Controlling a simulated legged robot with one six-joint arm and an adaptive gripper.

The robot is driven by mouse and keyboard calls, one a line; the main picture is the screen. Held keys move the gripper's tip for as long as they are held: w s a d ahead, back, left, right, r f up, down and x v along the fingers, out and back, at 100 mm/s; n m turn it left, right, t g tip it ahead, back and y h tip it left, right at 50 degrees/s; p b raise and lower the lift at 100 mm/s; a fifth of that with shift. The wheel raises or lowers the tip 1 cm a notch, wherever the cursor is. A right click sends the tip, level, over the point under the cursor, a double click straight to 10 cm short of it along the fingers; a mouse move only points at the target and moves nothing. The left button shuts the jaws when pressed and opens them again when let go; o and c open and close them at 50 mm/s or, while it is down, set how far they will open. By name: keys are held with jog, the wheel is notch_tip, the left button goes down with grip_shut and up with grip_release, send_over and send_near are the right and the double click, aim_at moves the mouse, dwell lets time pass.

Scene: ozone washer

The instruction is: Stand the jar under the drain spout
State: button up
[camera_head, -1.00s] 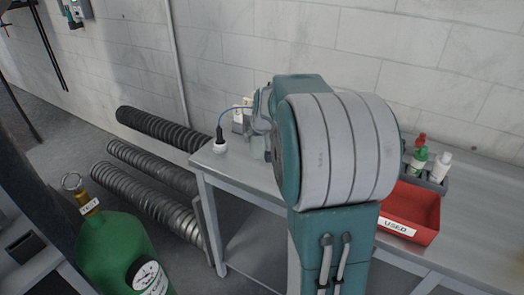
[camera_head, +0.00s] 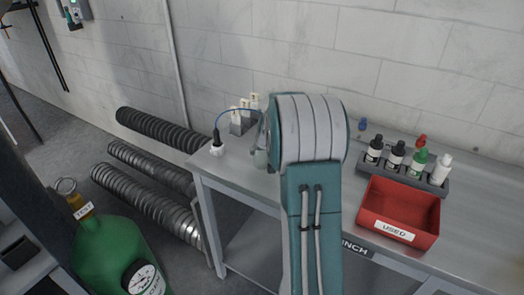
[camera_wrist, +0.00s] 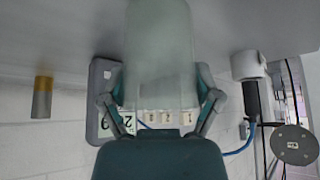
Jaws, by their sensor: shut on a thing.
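A pale, translucent greenish jar (camera_wrist: 160,45) fills the top middle of the wrist view, between the two fingers of my gripper (camera_wrist: 160,98). The gripper is shut on it. In the head view my arm hides the gripper and most or all of the jar, over the left part of the grey bench (camera_head: 229,167). I cannot tell whether the jar touches the bench. I cannot make out the drain spout in either view.
A white round fitting with a black plug and blue cable (camera_head: 217,150) stands at the bench's left corner. A red USED bin (camera_head: 398,211) and a bottle rack (camera_head: 436,187) are to the right. Ribbed hoses (camera_head: 150,195) and a green cylinder (camera_head: 110,250) are left of the bench.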

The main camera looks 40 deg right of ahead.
jog(key=o, duration=0.9)
jog(key=shift+o, duration=0.7)
jog(key=shift+a, duration=0.1)
jog(key=shift+a+r, duration=0.1)
jog(key=shift+a, duration=0.2)
